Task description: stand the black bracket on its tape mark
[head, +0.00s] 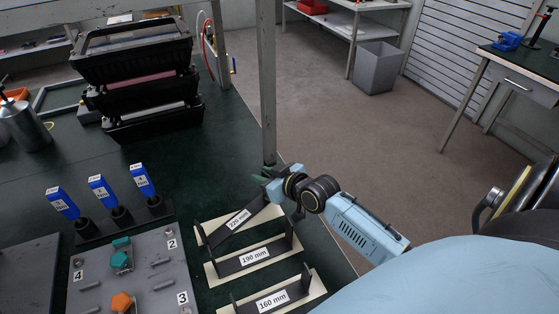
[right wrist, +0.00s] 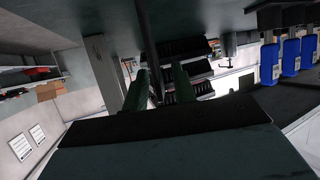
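Three black brackets with white labels lie at the front of the green table in the head view. The 220 mm bracket (head: 228,229) is farthest back and sits askew to the cream strip (head: 211,222) under it. The 190 mm bracket (head: 235,264) and 160 mm bracket (head: 284,290) lie along their own cream strips. My left gripper is not in view.
A grey post (head: 267,80) rises close behind my right gripper. Stacked black trays (head: 140,85) stand at the back left. Blue-handled tools (head: 103,192) stand in a rack left of the brackets, behind a grey numbered board (head: 135,275). The table's right edge is close by.

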